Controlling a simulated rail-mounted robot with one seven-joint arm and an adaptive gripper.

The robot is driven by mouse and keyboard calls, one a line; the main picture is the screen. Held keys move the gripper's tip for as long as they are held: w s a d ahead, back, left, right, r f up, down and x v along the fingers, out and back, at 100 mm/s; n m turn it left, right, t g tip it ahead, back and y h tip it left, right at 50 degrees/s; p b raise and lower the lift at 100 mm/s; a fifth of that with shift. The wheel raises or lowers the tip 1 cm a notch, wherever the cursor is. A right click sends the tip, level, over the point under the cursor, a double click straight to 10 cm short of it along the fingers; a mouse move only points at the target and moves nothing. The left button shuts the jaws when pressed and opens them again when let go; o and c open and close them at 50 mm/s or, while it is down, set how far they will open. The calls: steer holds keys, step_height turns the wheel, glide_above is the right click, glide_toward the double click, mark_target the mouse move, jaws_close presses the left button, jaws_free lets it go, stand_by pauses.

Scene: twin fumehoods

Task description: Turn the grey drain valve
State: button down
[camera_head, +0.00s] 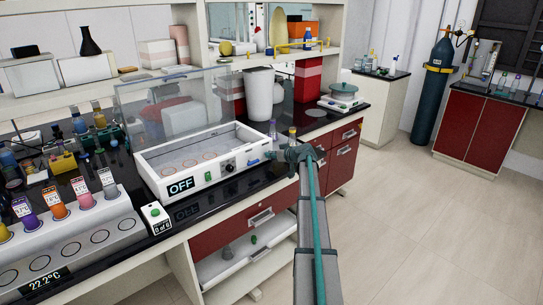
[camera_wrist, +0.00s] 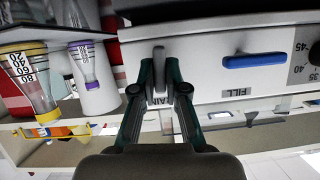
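The grey drain valve (camera_wrist: 159,56) is a small upright lever on the white front panel of the bath (camera_head: 205,178). It stands between the two fingertips of my gripper (camera_wrist: 160,75) in the wrist view. The fingers are close together and appear shut on the lever, which fills the narrow gap. They cover part of the drain label behind. In the camera_head view my gripper (camera_head: 298,154) is at the right end of the bath front and hides the grey valve. A blue lever (camera_wrist: 254,61) marked FILL lies level beside it, and also shows in the camera_head view (camera_head: 254,162).
A clear lid (camera_head: 172,105) stands raised behind the bath, whose display reads OFF. Labelled flasks (camera_wrist: 27,78) stand near the gripper's left in the wrist view. A tube rack (camera_head: 75,240) is at the front left. The floor to the right is clear.

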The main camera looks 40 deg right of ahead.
steer(key=shift+f+b, duration=0.1)
steer(key=shift+b, duration=0.25)
steer(key=shift+d+f+m+b, duration=0.1)
steer(key=shift+m+b, duration=0.3)
steer(key=shift+b, duration=0.25)
steer(key=shift+d+m+y+b, duration=0.15)
steer(key=shift+m+y+b, duration=0.7)
steer(key=shift+b, duration=0.4)
steer(key=m+y+b, duration=0.2)
steer(key=m+b, duration=0.1)
steer(key=shift+d+f, duration=0.1)
steer(key=shift+f, duration=0.05)
steer(key=m+t+y+b, duration=0.1)
steer(key=m+y+b, duration=0.1)
steer(key=m, duration=0.1)
steer(key=shift+m, duration=0.35)
steer(key=m, duration=0.1)
steer(key=m+t+b, duration=0.1)
steer(key=m, duration=0.1)
steer(key=shift+d+f+t+y, duration=0.1)
steer(key=shift+f+t+y, duration=0.05)
steer(key=shift+t+y, duration=0.2)
steer(key=shift+m, duration=0.4)
steer(key=c, duration=1.2)
jaws_free()
